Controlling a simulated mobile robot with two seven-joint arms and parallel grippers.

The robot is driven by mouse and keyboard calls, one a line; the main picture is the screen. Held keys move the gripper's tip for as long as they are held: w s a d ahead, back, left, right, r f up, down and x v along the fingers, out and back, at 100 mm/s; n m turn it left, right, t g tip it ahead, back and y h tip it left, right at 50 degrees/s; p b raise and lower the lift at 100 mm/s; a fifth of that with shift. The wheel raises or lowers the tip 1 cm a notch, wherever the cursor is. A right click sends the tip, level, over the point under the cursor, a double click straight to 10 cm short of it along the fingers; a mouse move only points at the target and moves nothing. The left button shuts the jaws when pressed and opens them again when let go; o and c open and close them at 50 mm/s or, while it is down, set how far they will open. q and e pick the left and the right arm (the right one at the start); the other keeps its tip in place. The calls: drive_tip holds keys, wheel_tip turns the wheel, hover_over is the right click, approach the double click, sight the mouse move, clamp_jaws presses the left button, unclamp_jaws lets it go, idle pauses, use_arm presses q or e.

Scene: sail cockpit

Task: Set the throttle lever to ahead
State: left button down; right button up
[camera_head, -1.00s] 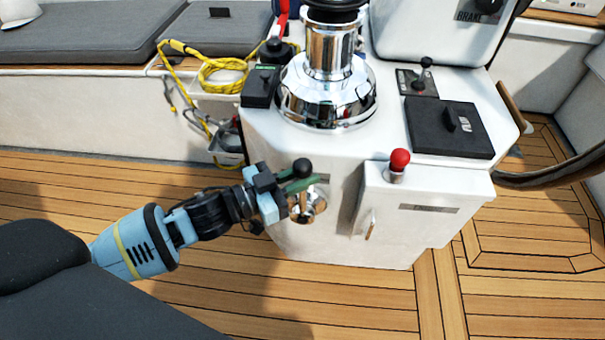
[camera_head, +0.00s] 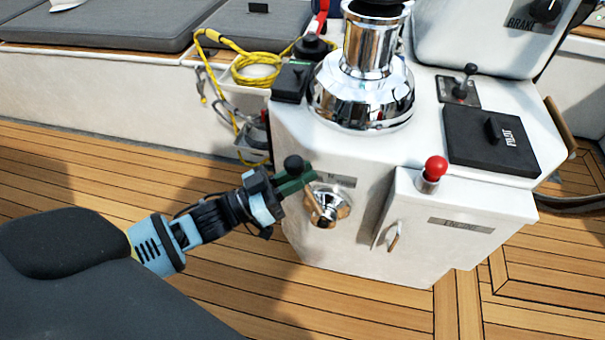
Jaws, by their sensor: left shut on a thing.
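The throttle lever is mounted on a round chrome hub (camera_head: 328,205) on the front of the white pedestal. Its black ball knob (camera_head: 293,165) stands up and to the left of the hub, so the lever leans left. My left gripper (camera_head: 284,186) comes in from the left and is shut on the lever just below the knob. The gripper's fingers hide much of the lever's shaft. A small label plate (camera_head: 338,181) sits above the hub, and its text is too small to read. My right gripper is not in view.
A red-knobbed control (camera_head: 434,172) tops the engine box (camera_head: 460,205) to the right, which has a small handle (camera_head: 393,238). A chrome winch (camera_head: 366,85) stands above. Yellow rope (camera_head: 255,68) hangs at the back left. Open teak deck (camera_head: 80,185) lies to the left.

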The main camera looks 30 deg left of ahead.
use_arm(q)
drive_tip(key=c, duration=1.4)
unclamp_jaws()
drive_tip(key=shift+a+r, duration=0.1)
drive_tip(key=shift+r, duration=0.3)
drive_tip(key=shift+f, duration=0.1)
drive_tip(key=v, duration=0.7)
drive_tip(key=shift+s+a+f+p, duration=0.15)
drive_tip(key=shift+s+f+p, duration=0.05)
drive_tip(key=shift+s+p, duration=0.1)
drive_tip(key=shift+f, duration=0.1)
